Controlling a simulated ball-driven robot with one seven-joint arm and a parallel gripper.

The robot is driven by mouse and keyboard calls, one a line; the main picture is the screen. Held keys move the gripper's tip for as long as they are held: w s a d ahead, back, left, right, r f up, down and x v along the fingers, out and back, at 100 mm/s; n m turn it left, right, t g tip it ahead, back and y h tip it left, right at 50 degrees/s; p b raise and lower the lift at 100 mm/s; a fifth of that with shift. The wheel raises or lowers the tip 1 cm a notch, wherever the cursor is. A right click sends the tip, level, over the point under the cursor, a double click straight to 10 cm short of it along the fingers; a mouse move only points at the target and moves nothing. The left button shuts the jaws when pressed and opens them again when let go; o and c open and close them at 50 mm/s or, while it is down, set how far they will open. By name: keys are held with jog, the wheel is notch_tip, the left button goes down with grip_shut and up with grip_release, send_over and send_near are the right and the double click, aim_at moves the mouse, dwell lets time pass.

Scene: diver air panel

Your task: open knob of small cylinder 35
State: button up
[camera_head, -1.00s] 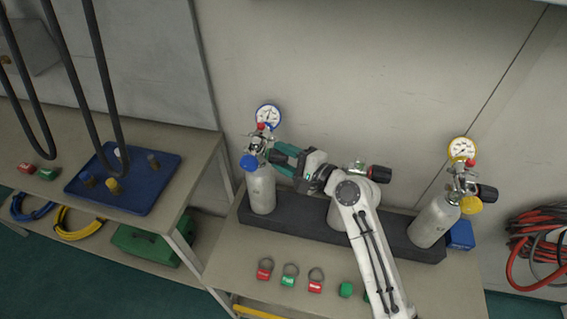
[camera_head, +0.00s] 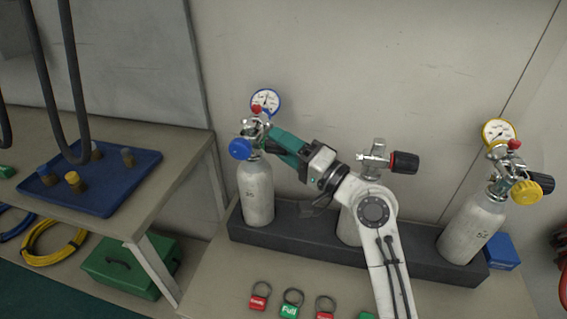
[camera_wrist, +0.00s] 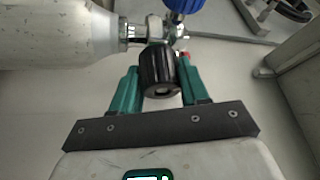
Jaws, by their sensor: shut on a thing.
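The left small cylinder (camera_head: 257,195) is pale grey and stands upright in a dark rack; its printed number is too small to read surely. Its metal valve carries a blue cap (camera_head: 240,149) and a blue-rimmed gauge (camera_head: 266,101). My gripper (camera_head: 272,140) reaches this valve from the right, with green fingers. In the wrist view, the fingers are shut on the valve's black knob (camera_wrist: 159,70), one on each side. In the head view the knob is mostly hidden by the fingers. The cylinder (camera_wrist: 60,35) lies sideways in the wrist view.
A middle cylinder with a black-and-red knob (camera_head: 404,162) stands behind my arm. A right cylinder (camera_head: 471,228) with a yellow-rimmed gauge (camera_head: 499,132) leans at the right. Tags (camera_head: 290,311) lie along the front. A blue tray (camera_head: 118,195) sits on the left table.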

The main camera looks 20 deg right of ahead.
jog(key=shift+a+f+n+y+b, duration=0.1)
jog(key=shift+f+n+y+b, duration=0.35)
jog(key=shift+b, duration=0.55)
jog(key=shift+r+n+b, duration=0.3)
jog(key=shift+n, duration=0.05)
jog(key=o, duration=1)
jog(key=shift+o, duration=0.2)
jog(key=shift+r, duration=0.15)
